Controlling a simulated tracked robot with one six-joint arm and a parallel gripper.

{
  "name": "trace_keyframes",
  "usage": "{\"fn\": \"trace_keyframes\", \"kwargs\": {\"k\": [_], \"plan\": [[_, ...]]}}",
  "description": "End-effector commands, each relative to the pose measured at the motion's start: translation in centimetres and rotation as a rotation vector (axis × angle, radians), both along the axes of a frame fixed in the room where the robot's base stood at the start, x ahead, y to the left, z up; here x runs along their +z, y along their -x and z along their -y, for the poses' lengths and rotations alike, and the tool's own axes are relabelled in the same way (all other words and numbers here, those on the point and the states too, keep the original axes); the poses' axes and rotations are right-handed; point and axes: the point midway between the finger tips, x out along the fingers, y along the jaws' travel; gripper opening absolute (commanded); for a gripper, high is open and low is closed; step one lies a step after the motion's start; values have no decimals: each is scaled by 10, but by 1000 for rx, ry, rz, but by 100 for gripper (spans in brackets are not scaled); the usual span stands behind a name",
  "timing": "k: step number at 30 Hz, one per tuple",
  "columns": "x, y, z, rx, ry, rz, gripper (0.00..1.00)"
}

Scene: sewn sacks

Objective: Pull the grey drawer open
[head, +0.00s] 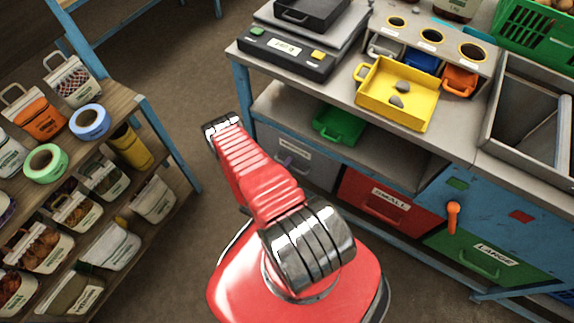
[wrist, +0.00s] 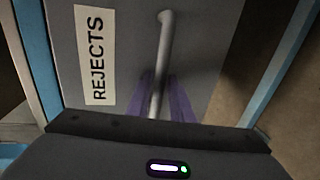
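The grey drawer (head: 309,171) is under the bench in the head view, left of the red drawer, its front seemingly flush with the frame. In the wrist view its grey front (wrist: 205,45) fills the middle, with a white "REJECTS" label (wrist: 96,55) and a bar handle (wrist: 163,50). My gripper (wrist: 166,97) is close to the front, its purple fingers on either side of the handle's near part. Whether they press on the bar is unclear.
A red "SMALL" drawer (head: 385,208) and a green "LARGE" drawer (head: 480,252) sit to the right. An orange handle (head: 453,217) sticks out of the blue panel. A blue bench leg (head: 243,98) stands left of the grey drawer. A stocked shelf (head: 125,100) stands at left, with floor between.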

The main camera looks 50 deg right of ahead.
Motion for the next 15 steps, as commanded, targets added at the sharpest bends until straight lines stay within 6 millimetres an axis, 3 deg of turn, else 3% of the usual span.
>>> {"fn": "trace_keyframes", "kwargs": {"k": [8,15], "plan": [[0,0,1,0,0,-1,20],[0,0,1,0,-1,-1,5]]}}
